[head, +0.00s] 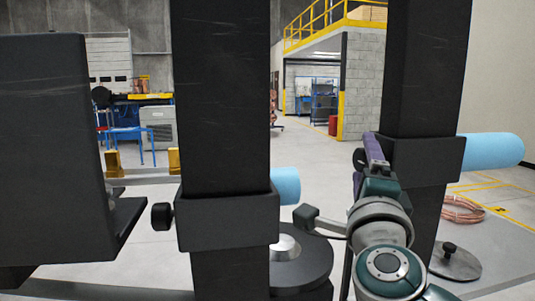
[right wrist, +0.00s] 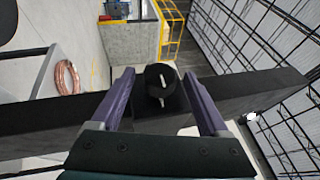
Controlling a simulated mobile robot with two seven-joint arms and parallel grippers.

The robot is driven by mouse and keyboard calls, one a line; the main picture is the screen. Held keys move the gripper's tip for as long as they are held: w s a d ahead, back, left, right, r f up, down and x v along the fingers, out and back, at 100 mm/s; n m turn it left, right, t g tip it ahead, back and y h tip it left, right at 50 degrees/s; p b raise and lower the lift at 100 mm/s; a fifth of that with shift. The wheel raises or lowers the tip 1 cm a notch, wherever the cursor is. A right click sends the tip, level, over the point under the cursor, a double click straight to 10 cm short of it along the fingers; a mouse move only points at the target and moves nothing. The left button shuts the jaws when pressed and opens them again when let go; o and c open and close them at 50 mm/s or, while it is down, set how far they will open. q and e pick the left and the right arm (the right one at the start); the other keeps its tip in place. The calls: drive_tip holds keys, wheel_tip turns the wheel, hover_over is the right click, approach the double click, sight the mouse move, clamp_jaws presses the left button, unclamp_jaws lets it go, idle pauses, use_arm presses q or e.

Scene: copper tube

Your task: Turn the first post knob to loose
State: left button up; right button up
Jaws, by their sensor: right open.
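Two dark square posts rise in the head view, the left post (head: 222,90) and the right post (head: 425,60), each with a dark collar. A black knob (head: 161,216) sticks out from the left side of the left post's collar. Another black knob (head: 359,158) is on the right post's collar, partly hidden by my right gripper (head: 370,160). In the right wrist view, this knob (right wrist: 161,88) with a pale line across it lies between the two parted purple fingers of my right gripper (right wrist: 159,78). Gaps show on both sides. My left gripper is out of view.
Blue cylinders (head: 286,186) (head: 492,150) extend by the posts. A large dark panel (head: 45,150) blocks the left side. A round dark base (head: 300,265) stands low between the posts. A copper coil (head: 462,210) lies on the floor at right.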

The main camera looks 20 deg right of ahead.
drive_tip(key=shift+w+d+r, duration=0.15)
drive_tip(key=shift+w+d, duration=0.25)
drive_tip(key=shift+w, duration=0.15)
clamp_jaws()
